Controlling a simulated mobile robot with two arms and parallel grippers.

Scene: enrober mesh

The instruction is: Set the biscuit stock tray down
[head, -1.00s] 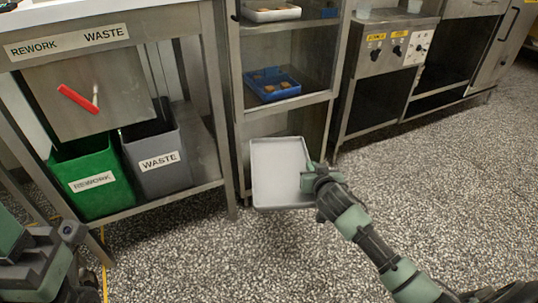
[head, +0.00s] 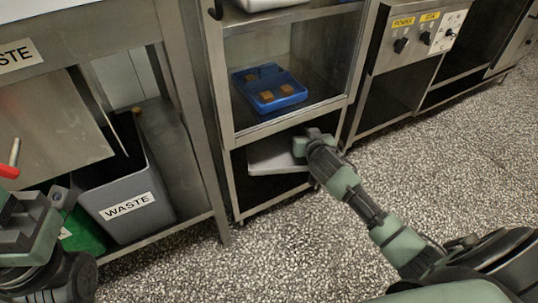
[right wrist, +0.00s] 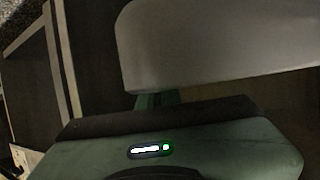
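The grey biscuit stock tray (head: 272,158) is partly inside the lowest bay of the steel shelf rack (head: 224,90). It looks roughly level, and its far part is hidden under the shelf above. My right gripper (head: 308,145) is at the tray's right edge and appears shut on it. In the right wrist view the tray (right wrist: 215,50) fills the upper right, close to the gripper; the fingertips are hidden. I cannot tell whether the tray touches the surface below it. My left gripper (head: 40,215) is at the left edge of the head view, away from the tray; its fingers are unclear.
A blue tray (head: 288,101) with several brown biscuits stands on the shelf above. The rack's right post (head: 352,90) is close to my right forearm. A grey waste bin (head: 125,190) and a green bin (head: 85,232) stand at the left. The speckled floor (head: 430,150) is clear at the right.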

